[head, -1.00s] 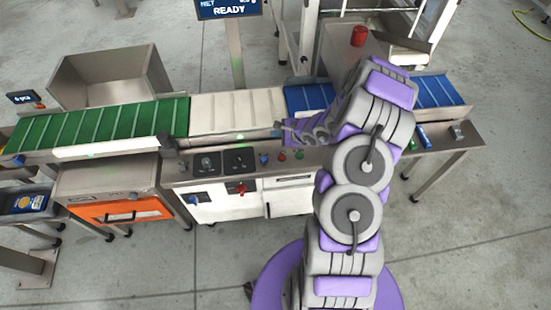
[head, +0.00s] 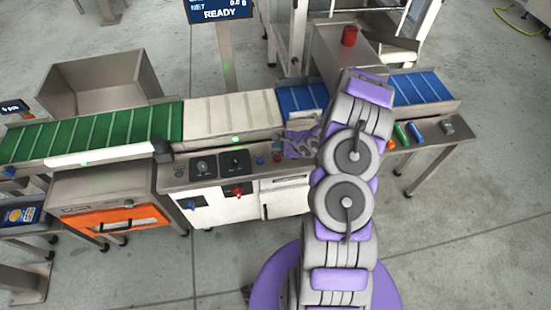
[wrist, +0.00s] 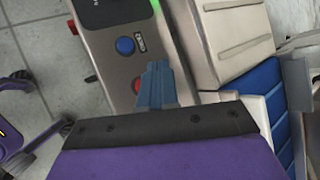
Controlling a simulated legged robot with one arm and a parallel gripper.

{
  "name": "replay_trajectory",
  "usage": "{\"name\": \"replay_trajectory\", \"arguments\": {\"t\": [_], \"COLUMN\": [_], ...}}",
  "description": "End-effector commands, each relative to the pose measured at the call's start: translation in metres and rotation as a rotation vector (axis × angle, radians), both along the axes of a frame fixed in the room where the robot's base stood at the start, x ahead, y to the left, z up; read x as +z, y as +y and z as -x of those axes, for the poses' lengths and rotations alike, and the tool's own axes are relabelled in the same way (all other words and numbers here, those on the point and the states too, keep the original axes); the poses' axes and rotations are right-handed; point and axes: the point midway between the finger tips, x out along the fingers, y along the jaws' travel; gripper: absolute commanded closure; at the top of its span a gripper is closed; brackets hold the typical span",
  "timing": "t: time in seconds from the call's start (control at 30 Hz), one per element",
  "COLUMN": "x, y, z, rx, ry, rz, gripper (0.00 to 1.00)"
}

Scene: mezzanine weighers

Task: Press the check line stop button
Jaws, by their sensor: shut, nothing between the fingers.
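A steel control panel (head: 205,178) runs along the front of the conveyor. A round red button (head: 277,159) sits on it, right of a blue button (head: 260,160). In the wrist view the red button (wrist: 137,85) is partly hidden by my gripper (wrist: 157,78). The blue button (wrist: 125,46) with a small label beside it is clear there. My gripper (head: 291,143) is shut and empty, its blue-grey fingertips right beside the red button. I cannot tell whether they touch it. The label text is too small to read.
The white belt (head: 232,112) lies behind the panel, with the blue belt (head: 301,98) on its right and the green belt (head: 95,135) on its left. Two dark dials (head: 204,166) are left of the buttons. A red beacon (head: 349,36) stands behind.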

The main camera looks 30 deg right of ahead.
Motion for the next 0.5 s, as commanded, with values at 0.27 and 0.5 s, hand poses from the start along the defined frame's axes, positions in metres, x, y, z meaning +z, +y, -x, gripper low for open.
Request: {"name": "replay_trajectory", "arguments": {"t": [0.27,0.5], "x": [-0.039,-0.053], "y": [-0.001,0.003], "z": [0.000,0.000], "rx": [-0.001,-0.001], "ry": [-0.002,-0.003], "rz": [-0.003,0.002], "gripper": [1.00,1.00]}}
